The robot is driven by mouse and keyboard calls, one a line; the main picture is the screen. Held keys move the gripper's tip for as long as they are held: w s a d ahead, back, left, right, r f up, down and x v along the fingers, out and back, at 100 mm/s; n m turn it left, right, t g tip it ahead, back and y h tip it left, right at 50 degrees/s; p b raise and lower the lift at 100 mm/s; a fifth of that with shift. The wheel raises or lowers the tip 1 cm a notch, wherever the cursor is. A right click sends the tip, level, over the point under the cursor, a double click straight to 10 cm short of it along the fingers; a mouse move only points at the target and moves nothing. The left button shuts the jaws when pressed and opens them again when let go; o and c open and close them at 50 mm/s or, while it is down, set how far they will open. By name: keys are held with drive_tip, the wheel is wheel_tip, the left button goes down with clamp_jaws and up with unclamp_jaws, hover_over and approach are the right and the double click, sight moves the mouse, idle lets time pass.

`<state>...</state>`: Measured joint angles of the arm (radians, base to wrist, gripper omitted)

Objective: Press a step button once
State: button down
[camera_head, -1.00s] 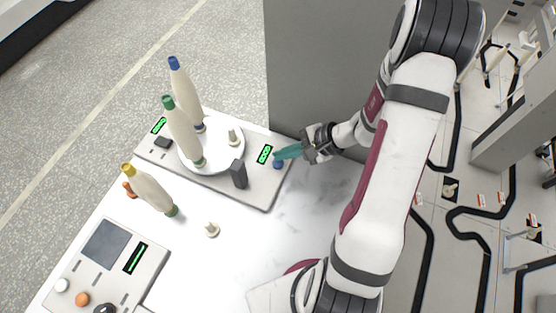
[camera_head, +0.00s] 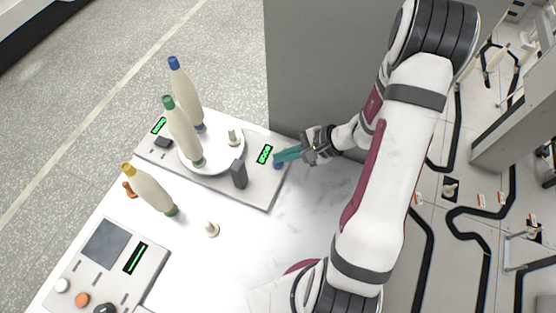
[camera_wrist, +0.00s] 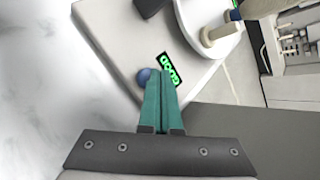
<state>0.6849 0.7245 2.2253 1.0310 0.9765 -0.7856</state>
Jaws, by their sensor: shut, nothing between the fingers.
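A blue step button (camera_head: 278,166) sits on the right end of a grey device (camera_head: 255,190), beside a green-lit display (camera_head: 264,154). My gripper (camera_head: 277,156) has teal fingers, shut with nothing between them. Its fingertips are right at the button in the head view and partly overlap it. In the wrist view the blue button (camera_wrist: 144,75) shows just left of the fingertips (camera_wrist: 161,72), with the display (camera_wrist: 171,70) just beyond them. I cannot tell whether the fingers touch the button.
A white round plate (camera_head: 222,166) on the device carries bobbins with blue and green tops and an empty peg (camera_head: 233,137). A dark upright block (camera_head: 239,174) stands near the plate.

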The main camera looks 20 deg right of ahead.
drive_tip(key=shift+f, duration=0.4)
idle(0.6)
drive_tip(key=shift+r, duration=0.85)
drive_tip(key=shift+r, duration=2.5)
idle(0.5)
